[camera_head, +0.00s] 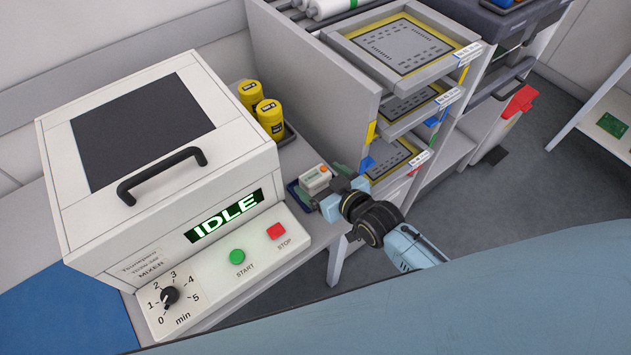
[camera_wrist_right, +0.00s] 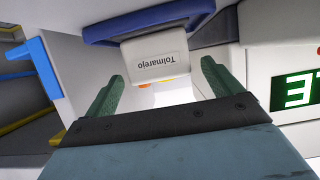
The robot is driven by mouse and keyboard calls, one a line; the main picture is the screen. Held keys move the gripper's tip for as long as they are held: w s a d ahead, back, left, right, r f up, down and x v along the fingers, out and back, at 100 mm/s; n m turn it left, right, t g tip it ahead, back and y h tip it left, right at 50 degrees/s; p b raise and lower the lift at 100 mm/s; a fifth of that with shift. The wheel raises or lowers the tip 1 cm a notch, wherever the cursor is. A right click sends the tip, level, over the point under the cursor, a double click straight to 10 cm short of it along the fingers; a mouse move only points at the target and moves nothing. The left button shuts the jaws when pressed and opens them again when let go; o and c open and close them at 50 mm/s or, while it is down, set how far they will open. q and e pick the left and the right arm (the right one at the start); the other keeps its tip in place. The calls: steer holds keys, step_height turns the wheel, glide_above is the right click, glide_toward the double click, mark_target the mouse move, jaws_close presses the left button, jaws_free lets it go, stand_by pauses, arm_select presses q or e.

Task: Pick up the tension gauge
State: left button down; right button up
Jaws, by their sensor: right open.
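The tension gauge (camera_head: 316,177) is a small white device with an orange button, in a dark blue tray (camera_head: 292,188) on the bench right of the mixer. In the right wrist view the gauge (camera_wrist_right: 155,57) shows its "Toimarejo" lettering, with the blue tray (camera_wrist_right: 100,30) around its far end. My right gripper (camera_head: 324,184) is at the gauge. In the wrist view the green fingers of this gripper (camera_wrist_right: 161,75) are spread apart, with the near end of the gauge between their tips and gaps on both sides. My left gripper is not in view.
The mixer (camera_head: 160,225), reading IDLE, stands close at the left. Two yellow jars (camera_head: 269,114) stand behind the gauge. A rack with stencil trays (camera_head: 405,48) rises at the back right, its side panel (camera_head: 310,75) near the gauge. Open floor (camera_head: 480,215) lies right.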

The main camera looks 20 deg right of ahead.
steer(key=shift+x, duration=1.45)
steer(key=c, duration=1.3)
steer(key=shift+c, duration=0.3)
steer(key=shift+r, duration=0.1)
